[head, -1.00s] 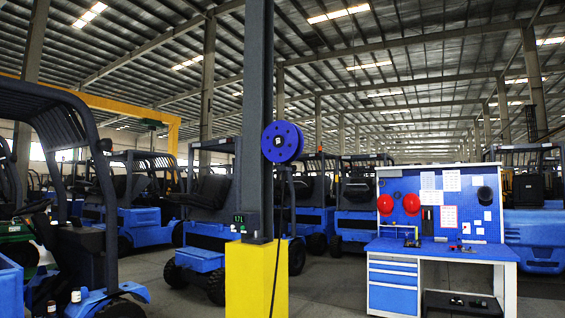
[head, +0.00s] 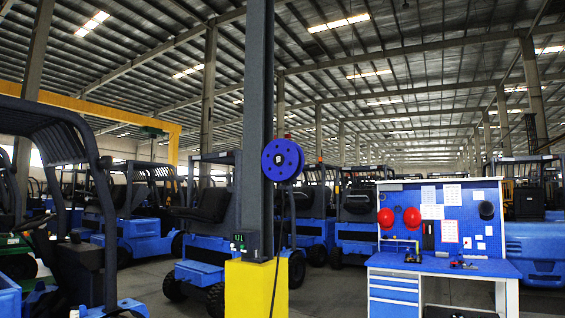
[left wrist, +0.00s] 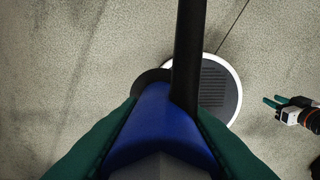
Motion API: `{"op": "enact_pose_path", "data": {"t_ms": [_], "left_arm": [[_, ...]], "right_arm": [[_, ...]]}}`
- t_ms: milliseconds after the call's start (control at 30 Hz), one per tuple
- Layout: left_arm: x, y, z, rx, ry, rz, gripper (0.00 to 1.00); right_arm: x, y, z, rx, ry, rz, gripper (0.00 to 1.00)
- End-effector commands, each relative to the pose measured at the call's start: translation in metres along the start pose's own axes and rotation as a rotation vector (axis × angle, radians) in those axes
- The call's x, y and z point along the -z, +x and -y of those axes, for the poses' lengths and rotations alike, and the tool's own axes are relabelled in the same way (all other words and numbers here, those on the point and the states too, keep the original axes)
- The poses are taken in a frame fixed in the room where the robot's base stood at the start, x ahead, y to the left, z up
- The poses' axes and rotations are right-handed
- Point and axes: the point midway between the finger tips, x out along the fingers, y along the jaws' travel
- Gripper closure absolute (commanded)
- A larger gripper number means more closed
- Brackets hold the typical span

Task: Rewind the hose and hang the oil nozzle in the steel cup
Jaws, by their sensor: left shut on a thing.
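A blue hose reel (head: 282,160) is mounted on the grey column. A black hose (head: 280,262) hangs from it in a slight curve past the yellow base and out of the bottom of the picture. In the left wrist view, my left gripper (left wrist: 166,106) has its green fingers shut on the oil nozzle (left wrist: 152,122), a blue body with a black tube running up out of the picture. My right gripper (left wrist: 270,101) shows at the right edge of that view, its teal fingers apart and empty. Neither gripper shows in the head view. I cannot make out the steel cup.
The grey column (head: 259,120) stands on a yellow base (head: 250,288), with a small dark display box (head: 246,244) above it. A blue workbench (head: 440,265) with a pegboard is at the right. Blue forklifts fill the background. Grey floor is open between them.

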Motion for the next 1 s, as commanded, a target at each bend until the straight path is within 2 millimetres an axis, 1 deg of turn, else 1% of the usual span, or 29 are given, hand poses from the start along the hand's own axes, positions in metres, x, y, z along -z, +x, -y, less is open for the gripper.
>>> {"op": "enact_pose_path", "data": {"t_ms": [100, 167, 400, 800, 900, 1000], "left_arm": [[0.002, -0.001, 0.0, 0.0, 0.0, -0.001, 1.0], [0.008, -0.003, 0.0, 0.0, 0.0, -0.004, 1.0], [0.057, -0.006, 0.0, 0.0, 0.0, -0.009, 1.0], [0.136, -0.005, 0.0, 0.0, -0.001, -0.006, 1.0], [0.151, -0.003, 0.001, 0.001, -0.001, -0.005, 1.0], [0.159, -0.002, 0.0, 0.001, -0.001, -0.003, 1.0]], "right_arm": [[0.0, -0.002, 0.002, 0.002, -0.001, 0.0, 0.64], [0.0, -0.006, 0.003, 0.004, -0.001, 0.0, 0.64], [-0.004, -0.032, 0.006, 0.007, -0.002, 0.001, 0.64], [-0.007, -0.066, 0.006, 0.006, -0.002, 0.003, 0.64], [-0.008, -0.071, 0.006, 0.006, -0.002, 0.003, 0.64], [-0.008, -0.072, 0.006, 0.006, -0.003, 0.003, 0.64]]}}
